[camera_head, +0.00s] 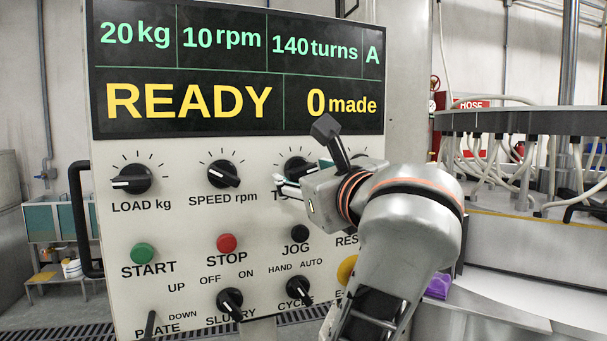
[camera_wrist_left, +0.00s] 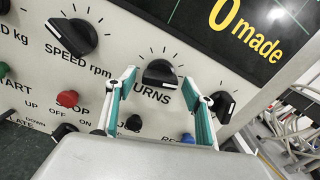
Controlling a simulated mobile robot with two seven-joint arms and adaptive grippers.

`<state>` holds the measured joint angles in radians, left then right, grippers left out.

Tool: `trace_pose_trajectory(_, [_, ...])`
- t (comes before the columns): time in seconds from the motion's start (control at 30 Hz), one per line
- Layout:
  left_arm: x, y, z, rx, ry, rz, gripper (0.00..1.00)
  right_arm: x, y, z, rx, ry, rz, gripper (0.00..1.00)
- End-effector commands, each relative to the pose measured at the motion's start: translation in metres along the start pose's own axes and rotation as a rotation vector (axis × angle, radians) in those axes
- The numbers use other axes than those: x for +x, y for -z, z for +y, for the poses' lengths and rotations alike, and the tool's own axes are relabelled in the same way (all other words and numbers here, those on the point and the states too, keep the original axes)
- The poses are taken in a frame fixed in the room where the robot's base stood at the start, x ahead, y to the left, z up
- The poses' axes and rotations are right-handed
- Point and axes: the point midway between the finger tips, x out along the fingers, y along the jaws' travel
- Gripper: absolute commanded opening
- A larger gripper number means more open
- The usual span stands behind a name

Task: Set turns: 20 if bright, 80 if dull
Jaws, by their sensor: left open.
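The control panel (camera_head: 180,215) has a display (camera_head: 240,70) reading 20kg, 10rpm, 140turns, A, READY and 0 made. The black turns knob (camera_head: 297,167) is partly hidden behind my left gripper (camera_head: 287,187) in the head view. In the left wrist view, my left gripper (camera_wrist_left: 158,77) is open, its teal-lined fingers on either side of the turns knob (camera_wrist_left: 160,71). I cannot tell whether they touch it. The knob's white mark points right and slightly down in the wrist view. My right gripper is not in view.
Neighbouring controls are the load knob (camera_head: 131,179), speed knob (camera_head: 223,174), green start button (camera_head: 144,253), red stop button (camera_head: 227,243) and black jog button (camera_head: 299,233). Another black knob (camera_wrist_left: 222,104) is close to the right finger. A machine with white hoses (camera_head: 520,150) stands right.

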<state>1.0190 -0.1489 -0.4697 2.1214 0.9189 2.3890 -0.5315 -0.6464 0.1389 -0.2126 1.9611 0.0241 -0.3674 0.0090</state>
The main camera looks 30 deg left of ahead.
Motion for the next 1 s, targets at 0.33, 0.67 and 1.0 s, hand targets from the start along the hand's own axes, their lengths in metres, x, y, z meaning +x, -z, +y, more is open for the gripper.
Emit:
trace_pose_trajectory(0.33, [0.0, 0.0, 0.0, 0.0, 0.0, 0.0, 0.14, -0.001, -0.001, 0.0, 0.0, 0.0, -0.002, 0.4])
trace_pose_trajectory(0.67, [0.0, 0.001, 0.0, -0.021, 0.0, 0.001, 0.14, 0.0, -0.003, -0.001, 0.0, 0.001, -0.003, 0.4])
trace_pose_trajectory(1.0, [0.0, 0.003, 0.0, -0.209, 0.0, 0.003, 0.14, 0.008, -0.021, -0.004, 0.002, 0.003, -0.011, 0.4])
